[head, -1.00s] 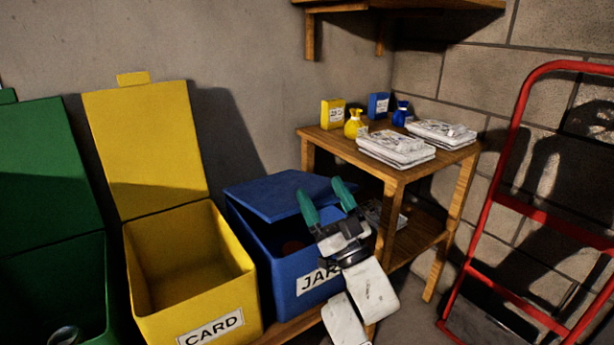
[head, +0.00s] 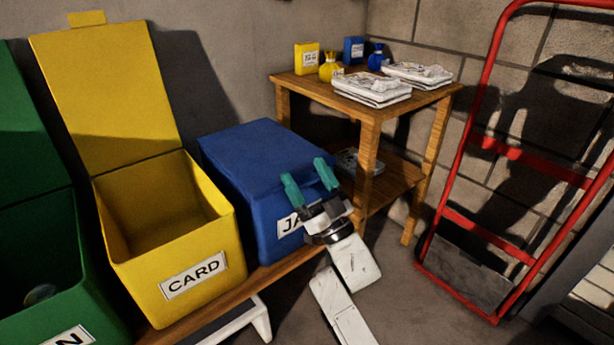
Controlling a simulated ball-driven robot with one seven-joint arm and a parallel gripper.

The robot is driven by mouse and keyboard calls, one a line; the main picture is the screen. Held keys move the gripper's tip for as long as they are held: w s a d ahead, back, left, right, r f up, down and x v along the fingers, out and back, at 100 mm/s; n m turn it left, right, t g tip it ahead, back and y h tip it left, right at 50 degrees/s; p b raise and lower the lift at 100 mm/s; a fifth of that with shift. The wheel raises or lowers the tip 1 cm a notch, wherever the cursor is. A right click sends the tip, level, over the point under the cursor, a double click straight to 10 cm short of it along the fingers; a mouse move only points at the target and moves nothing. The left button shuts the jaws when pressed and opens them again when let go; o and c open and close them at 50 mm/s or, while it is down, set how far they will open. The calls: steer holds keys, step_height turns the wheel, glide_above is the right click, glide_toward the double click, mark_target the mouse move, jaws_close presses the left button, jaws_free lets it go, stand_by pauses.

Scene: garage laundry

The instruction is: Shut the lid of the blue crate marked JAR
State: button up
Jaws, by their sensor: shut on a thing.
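The blue crate marked JAR (head: 263,222) stands on a low wooden bench, to the right of the yellow crate. Its lid (head: 255,150) lies down flat over the top, and I see no clear gap at the rim. My gripper (head: 309,177) is at the lid's front right edge, with its green fingers on either side of that edge. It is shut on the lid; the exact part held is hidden. The gripper covers part of the label.
The yellow CARD crate (head: 195,275) and a green crate (head: 88,285) stand open at the left. A wooden table (head: 300,85) with papers, boxes and small bags stands behind. A red hand truck (head: 462,150) is at the right. The floor between is clear.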

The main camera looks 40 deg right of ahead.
steer(key=o, duration=1.2)
steer(key=shift+f, duration=0.55)
steer(key=shift+o, duration=1.1)
steer(key=shift+r, duration=0.2)
steer(key=shift+s, duration=0.15)
steer(key=p+v, duration=0.2)
steer(key=v, duration=0.8)
steer(key=shift+s+f, duration=0.25)
